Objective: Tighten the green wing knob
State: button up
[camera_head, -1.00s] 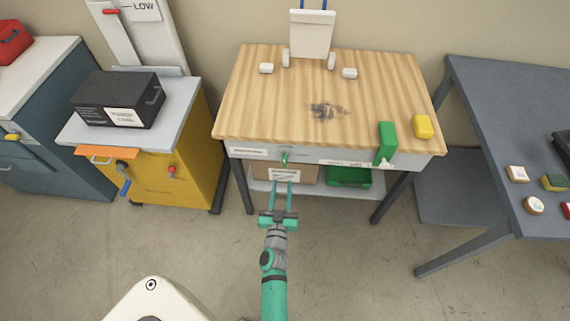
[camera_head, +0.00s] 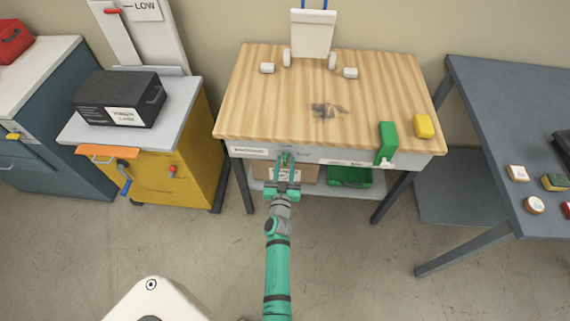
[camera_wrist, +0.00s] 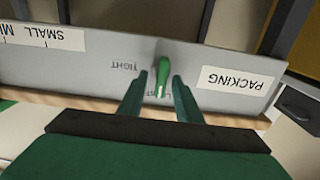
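The green wing knob (camera_head: 285,158) is on the grey front edge of the wood-topped table (camera_head: 250,100). In the wrist view the knob (camera_wrist: 163,76) points away from a grey panel with "TIGHT" lettering to its left and partly hidden lettering below it. My gripper (camera_head: 285,163) is in front of the knob. In the wrist view its two teal fingers (camera_wrist: 158,90) are apart, one on each side of the knob's near end, with gaps visible. I cannot tell whether either finger touches it.
A "PACKING" label (camera_wrist: 236,82) is beside the knob. A green block (camera_head: 387,140) and a yellow block (camera_head: 424,126) are at the table's right. A green bin (camera_head: 349,178) is on the lower shelf. A yellow cabinet (camera_head: 172,172) stands left; a grey table (camera_head: 480,130) stands right.

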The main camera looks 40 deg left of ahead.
jog(key=shift+c, duration=0.7)
grip_shut()
jog(key=shift+w+d, duration=0.1)
